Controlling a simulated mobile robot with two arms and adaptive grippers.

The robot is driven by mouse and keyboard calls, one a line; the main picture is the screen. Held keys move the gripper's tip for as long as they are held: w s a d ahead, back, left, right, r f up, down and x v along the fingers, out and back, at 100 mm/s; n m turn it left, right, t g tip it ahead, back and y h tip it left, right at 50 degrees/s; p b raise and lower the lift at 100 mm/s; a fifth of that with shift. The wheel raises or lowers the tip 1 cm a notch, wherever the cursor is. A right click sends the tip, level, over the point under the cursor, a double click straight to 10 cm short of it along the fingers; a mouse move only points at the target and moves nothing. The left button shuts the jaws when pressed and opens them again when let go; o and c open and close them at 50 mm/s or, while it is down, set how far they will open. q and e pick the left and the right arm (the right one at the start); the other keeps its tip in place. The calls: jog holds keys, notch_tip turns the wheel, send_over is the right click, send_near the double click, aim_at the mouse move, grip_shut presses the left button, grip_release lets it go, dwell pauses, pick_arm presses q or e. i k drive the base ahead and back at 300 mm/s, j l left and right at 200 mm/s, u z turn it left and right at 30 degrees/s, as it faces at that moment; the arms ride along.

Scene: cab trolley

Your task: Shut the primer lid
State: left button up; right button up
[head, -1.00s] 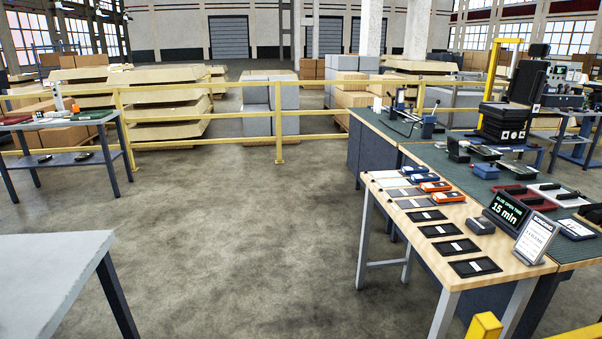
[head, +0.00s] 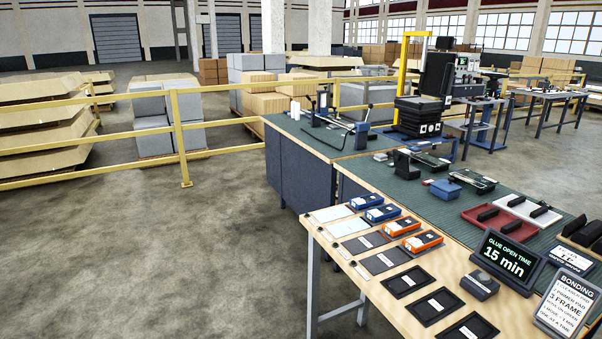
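I cannot make out which item is the primer or its lid at this distance. Candidates on the benches are a small blue box (head: 445,190) on the green bench top and a low dark grey box (head: 479,284) on the wooden table; whether either has an open lid I cannot tell. The wooden table (head: 345,287) also carries blue devices (head: 366,201), orange devices (head: 402,226) and several flat dark pads (head: 408,282). Neither of my grippers shows in the head view.
A "GLUE OPEN TIME 15 min" display (head: 505,262) and a "BONDING" sign (head: 562,304) stand on the right. Red (head: 497,222) and white (head: 528,210) trays lie on the green bench (head: 385,178). A yellow railing (head: 178,130) runs behind. The floor at left is clear.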

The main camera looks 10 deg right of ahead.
aim_at(401, 159)
jog(key=i+l+z, duration=0.2)
jog(key=i+z, duration=0.65)
jog(key=i+j+z, duration=0.1)
jog(key=z, duration=0.3)
jog(key=j+z, duration=0.15)
jog(key=z, duration=0.3)
jog(key=i+j+z, duration=0.1)
jog(key=z, duration=0.3)
